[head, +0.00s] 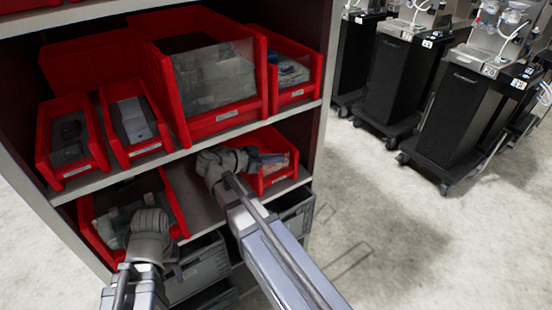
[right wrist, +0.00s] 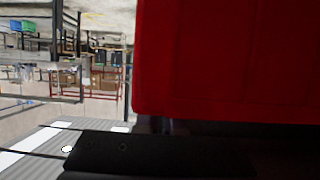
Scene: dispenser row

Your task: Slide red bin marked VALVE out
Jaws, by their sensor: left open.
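Several red bins stand on the shelves in the head view, and their labels are too small to read, so I cannot tell which is marked VALVE. My right gripper (head: 270,159) is at the lower-shelf right red bin (head: 283,175), covering part of it; I cannot tell whether its jaws grip it. A red bin wall (right wrist: 230,55) fills much of the right wrist view, close above a dark gripper part. My left gripper (head: 122,226) is open, over the lower-shelf left red bin (head: 99,246); its fingertips are hard to make out.
The upper shelf (head: 190,150) holds several red bins, including a large one (head: 228,125). Grey crates (head: 203,269) stand below the lower shelf. Black wheeled machines (head: 455,115) stand at the right, with clear floor (head: 400,230) before them.

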